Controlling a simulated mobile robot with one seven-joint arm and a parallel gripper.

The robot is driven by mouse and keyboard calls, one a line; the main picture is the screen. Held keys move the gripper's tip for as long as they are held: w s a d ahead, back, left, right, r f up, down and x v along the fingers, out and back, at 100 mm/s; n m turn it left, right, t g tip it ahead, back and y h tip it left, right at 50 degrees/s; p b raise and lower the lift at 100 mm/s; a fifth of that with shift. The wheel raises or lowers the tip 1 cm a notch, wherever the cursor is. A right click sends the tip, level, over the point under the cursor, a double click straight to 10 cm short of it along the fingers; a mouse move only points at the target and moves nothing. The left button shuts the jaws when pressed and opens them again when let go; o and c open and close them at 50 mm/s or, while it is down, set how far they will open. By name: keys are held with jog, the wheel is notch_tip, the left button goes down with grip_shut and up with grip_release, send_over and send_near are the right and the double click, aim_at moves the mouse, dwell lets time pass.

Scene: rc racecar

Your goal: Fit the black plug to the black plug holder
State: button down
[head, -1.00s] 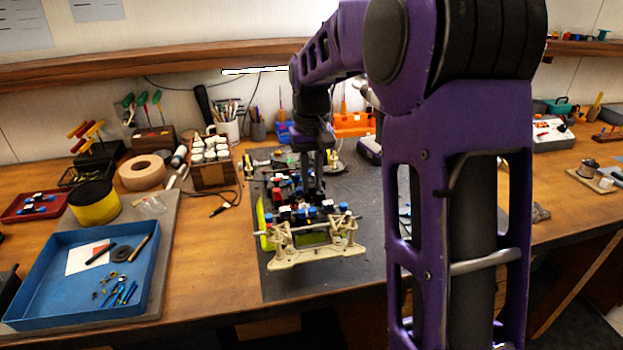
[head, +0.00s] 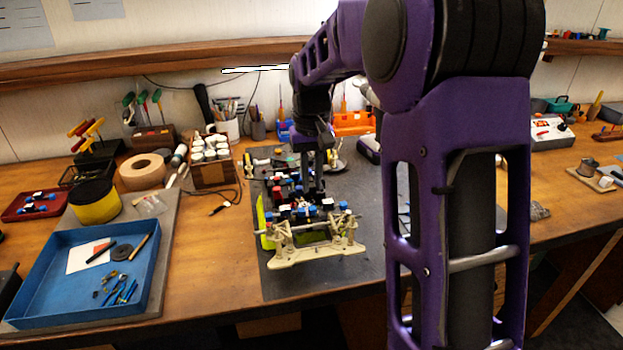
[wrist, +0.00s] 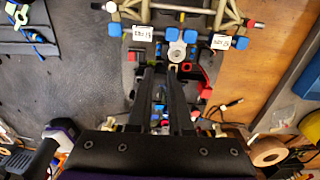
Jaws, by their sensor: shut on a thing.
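My gripper (head: 316,188) reaches down over the middle of the racecar in the head view. In the wrist view the two long black fingers of my gripper (wrist: 161,72) run up the picture, with their tips close to the grey round part of the car. It is shut on a small dark thing, probably the black plug, which the fingers and shade mostly hide. The racecar, with its cream front frame (head: 312,255), shows blue-capped and white-labelled parts (wrist: 142,34). Black and red parts (wrist: 190,74) lie right of the fingertips. I cannot tell which is the black plug holder.
The car stands on a dark mat (head: 355,215). A blue tray (head: 25,318) with small tools is at the left. A wooden rack (head: 212,174) of white-capped bottles and a tape roll (head: 142,171) stand left of the mat. The mat's right part looks clear.

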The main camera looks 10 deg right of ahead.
aim_at(312, 185)
jog(key=shift+f+b, duration=0.55)
jog(key=shift+f, duration=0.45)
jog(key=c, duration=0.8)
grip_release()
jog(key=shift+o, duration=0.2)
notch_tip(312, 185, up, 17)
jog(key=p, duration=0.2)
jog(key=shift+r+p, duration=0.2)
jog(key=shift+p, duration=0.15)
